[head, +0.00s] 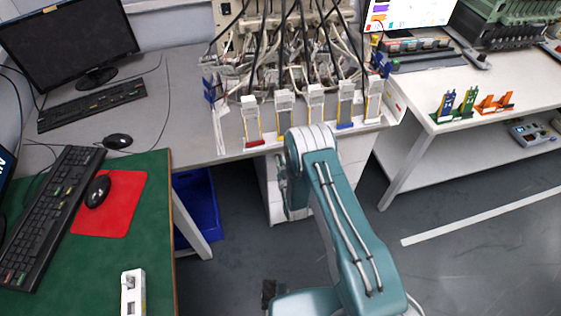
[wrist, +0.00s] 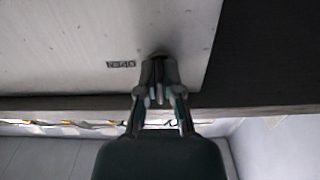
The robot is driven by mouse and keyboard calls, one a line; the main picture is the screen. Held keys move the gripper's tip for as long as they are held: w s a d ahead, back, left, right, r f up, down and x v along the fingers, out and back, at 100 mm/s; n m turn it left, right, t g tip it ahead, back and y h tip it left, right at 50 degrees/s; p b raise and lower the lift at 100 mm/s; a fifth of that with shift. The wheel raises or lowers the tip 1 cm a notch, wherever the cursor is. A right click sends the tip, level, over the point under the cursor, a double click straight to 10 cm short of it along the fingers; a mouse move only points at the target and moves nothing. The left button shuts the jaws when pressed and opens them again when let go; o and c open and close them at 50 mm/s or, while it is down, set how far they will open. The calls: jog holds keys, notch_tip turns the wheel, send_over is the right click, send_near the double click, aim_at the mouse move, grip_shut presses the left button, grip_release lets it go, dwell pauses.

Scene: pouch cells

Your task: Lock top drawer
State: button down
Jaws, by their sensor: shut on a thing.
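A pale drawer front (wrist: 70,45) fills the upper part of the wrist view, with a small dark printed label (wrist: 121,64) on it. My gripper (wrist: 158,88) is up against this front, just right of the label. Its fingers are shut on a small dark piece at the front, which looks like the lock's key; the fingers hide most of it and its turn cannot be read.
The grey table (head: 190,115) carries a rack of pouch-cell holders (head: 316,103) and cables above the cabinet. A blue bin (head: 197,207) stands on the floor to the left. A green-topped desk (head: 150,215) is at the left. Floor right of my arm is mostly clear.

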jog(key=shift+s+f, duration=0.2)
jog(key=shift+f, duration=0.1)
jog(key=c, duration=0.8)
grip_release()
jog(key=shift+w+r, duration=0.15)
jog(key=v, duration=1.2)
